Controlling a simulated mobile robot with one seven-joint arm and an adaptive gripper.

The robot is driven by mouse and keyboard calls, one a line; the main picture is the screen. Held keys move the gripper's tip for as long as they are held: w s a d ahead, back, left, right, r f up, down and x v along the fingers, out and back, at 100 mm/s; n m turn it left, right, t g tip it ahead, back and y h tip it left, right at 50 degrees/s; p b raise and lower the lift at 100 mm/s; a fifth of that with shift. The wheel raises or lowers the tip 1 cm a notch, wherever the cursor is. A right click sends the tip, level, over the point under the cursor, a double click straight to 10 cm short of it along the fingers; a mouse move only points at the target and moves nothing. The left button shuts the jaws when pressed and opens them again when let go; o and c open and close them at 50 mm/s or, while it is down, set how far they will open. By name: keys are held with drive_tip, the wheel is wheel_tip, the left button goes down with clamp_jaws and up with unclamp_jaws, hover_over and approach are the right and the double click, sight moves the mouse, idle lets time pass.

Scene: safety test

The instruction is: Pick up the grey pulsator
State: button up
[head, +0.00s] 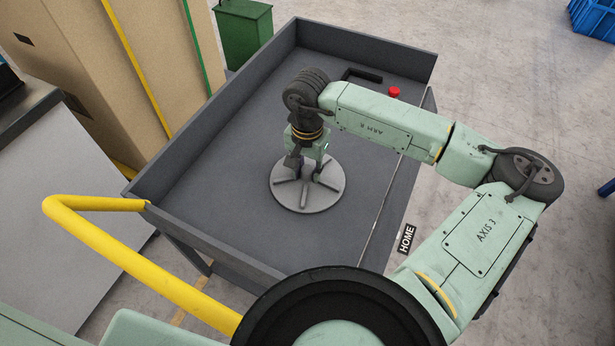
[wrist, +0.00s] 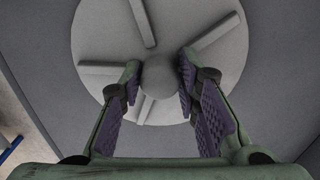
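The grey pulsator (head: 291,196) is a round disc with raised ribs, lying flat on the grey cart top. In the wrist view the pulsator (wrist: 205,22) fills the upper middle, with a rounded hub at its centre. My gripper (head: 307,175) points down over the pulsator in the head view. In the wrist view my gripper (wrist: 160,82) is open, with its purple-padded fingers on either side of the hub. A gap shows between the fingers and the hub; whether either finger touches the disc I cannot tell.
The cart (head: 222,150) has raised walls at its back and left. A red button (head: 394,92) and a black angled piece (head: 362,75) lie near its far right. A yellow handle (head: 150,265) is at the front left. A tall cardboard box (head: 110,60) and a green bin (head: 244,33) stand beyond.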

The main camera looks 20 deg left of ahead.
clamp_jaws()
drive_tip(key=shift+r, duration=0.1)
